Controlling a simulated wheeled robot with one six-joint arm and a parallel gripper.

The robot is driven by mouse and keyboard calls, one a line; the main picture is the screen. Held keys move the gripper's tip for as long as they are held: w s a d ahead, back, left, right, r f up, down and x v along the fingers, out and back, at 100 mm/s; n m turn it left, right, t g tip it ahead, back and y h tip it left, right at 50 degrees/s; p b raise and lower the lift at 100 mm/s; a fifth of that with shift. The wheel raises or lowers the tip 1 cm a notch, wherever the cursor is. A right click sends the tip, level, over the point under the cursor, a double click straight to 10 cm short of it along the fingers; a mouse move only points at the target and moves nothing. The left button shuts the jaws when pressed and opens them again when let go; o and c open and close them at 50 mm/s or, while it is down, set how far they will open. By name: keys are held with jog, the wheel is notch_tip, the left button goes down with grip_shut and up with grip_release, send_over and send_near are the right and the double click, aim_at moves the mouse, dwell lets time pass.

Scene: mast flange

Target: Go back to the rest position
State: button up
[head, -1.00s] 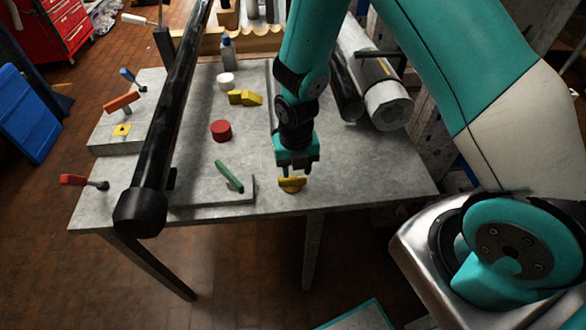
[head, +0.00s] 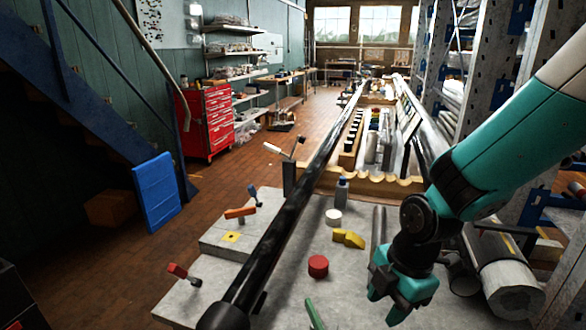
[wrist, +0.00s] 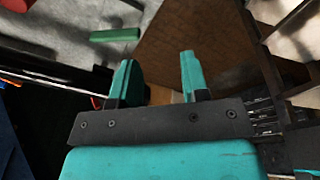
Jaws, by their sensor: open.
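My gripper (head: 386,305) hangs over the right part of the grey worktable (head: 345,265) in the head view, left of the pipes. In the wrist view its two teal fingers (wrist: 158,78) stand apart with nothing between them; brown floor shows beyond. The black mast tube (head: 283,215) runs lengthwise along the table, left of my gripper. A green handle (head: 314,314) is cut off at the bottom of the head view and also shows in the wrist view (wrist: 115,34), ahead of the left finger.
A red cylinder (head: 318,266), a yellow block (head: 348,238), a white cylinder (head: 333,217) and a bottle (head: 342,190) stand on the table. Large wrapped pipes (head: 505,275) lie close to my arm at right. A wooden rack (head: 375,185) closes the table's far side.

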jog(key=s+a+r+m+y, duration=0.1)
jog(key=s+r+m+y, duration=0.1)
jog(key=s+r+m, duration=1.2)
jog(key=shift+s+a+r+m, duration=0.25)
jog(key=shift+s+r+m, duration=0.15)
jog(key=shift+m, duration=0.4)
